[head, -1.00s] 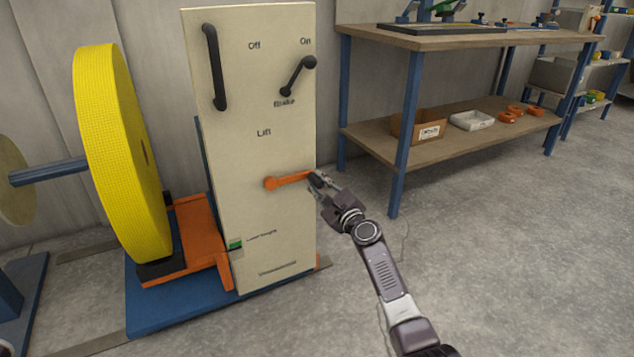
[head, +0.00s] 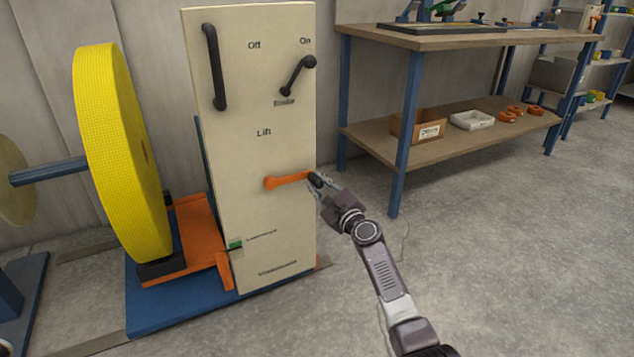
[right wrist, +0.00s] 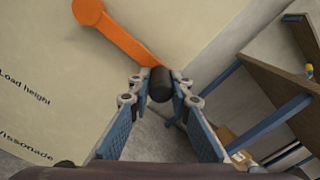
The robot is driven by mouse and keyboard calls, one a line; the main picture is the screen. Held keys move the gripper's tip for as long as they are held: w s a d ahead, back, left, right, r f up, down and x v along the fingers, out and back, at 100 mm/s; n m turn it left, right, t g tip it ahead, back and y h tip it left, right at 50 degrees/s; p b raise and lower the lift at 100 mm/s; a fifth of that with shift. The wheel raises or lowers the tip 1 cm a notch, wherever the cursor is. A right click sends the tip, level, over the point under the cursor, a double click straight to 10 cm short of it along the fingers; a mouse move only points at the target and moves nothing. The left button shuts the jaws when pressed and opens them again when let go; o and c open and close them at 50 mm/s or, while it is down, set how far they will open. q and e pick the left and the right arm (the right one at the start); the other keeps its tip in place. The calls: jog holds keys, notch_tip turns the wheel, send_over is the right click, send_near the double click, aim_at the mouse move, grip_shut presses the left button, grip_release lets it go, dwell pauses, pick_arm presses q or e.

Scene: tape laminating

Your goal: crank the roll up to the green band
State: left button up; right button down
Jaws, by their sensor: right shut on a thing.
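The orange lift crank (head: 288,181) is on the front of the beige panel (head: 245,210), under the word Lift, and points right. Its black grip also shows in the right wrist view (right wrist: 160,84). My right gripper (head: 318,183) is shut on this black grip, with one finger on each side of it. The yellow roll (head: 115,150) stands upright on the left, above the orange cradle (head: 195,235). The green band (head: 235,244) is a small mark at the panel's lower left edge, beside the label Load height. My left gripper is not in view.
A black handle (head: 215,68) and a brake lever (head: 297,77) are higher on the panel. A blue-legged workbench (head: 440,40) stands at the right, with a cardboard box (head: 412,128) on its lower shelf. The floor in front is clear.

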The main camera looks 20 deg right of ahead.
jog(key=shift+s+a+f, duration=0.1)
jog(key=shift+a+f, duration=0.1)
jog(key=shift+f, duration=0.3)
jog(key=shift+s+a+f, duration=0.1)
jog(key=shift+a+f, duration=0.05)
jog(key=shift+f, duration=0.3)
jog(key=c, duration=1.8)
grip_release()
jog(key=shift+w, duration=0.1)
jog(key=shift+o, duration=0.2)
jog(key=shift+d+r, duration=0.1)
jog(key=shift+d, duration=0.05)
jog(key=shift+w+d+r, duration=0.1)
jog(key=shift+r, duration=0.1)
jog(key=s, duration=1.2)
jog(key=shift+d, duration=0.15)
